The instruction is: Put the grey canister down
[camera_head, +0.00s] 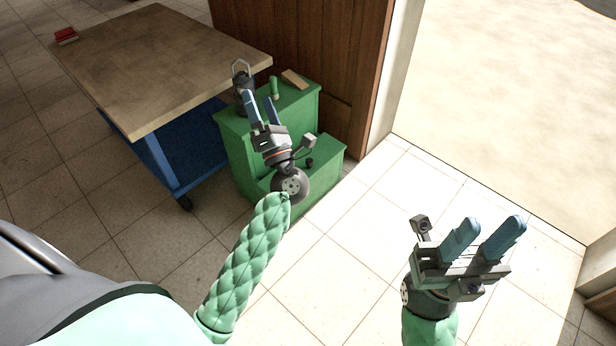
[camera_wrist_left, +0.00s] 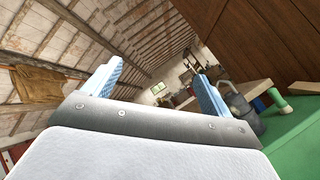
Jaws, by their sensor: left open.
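The grey canister (camera_head: 241,84), dark with a loop handle on top, stands upright on the upper level of the green stepped cabinet (camera_head: 237,148). My left gripper (camera_head: 259,98) is open above the cabinet, and one finger partly covers the canister in the head view. In the left wrist view the canister (camera_wrist_left: 244,112) sits just to the right of the right finger, outside the gap between the fingers. Nothing shows between the fingers. My right gripper (camera_head: 492,224) is open and empty over the floor at the right.
A green bottle-like object (camera_head: 274,88) and a wooden block (camera_head: 294,79) lie close to the canister on the cabinet. A table (camera_head: 160,70) with a blue frame stands left, with a red item (camera_head: 66,36) at its corner. A wooden panel (camera_head: 320,50) rises behind.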

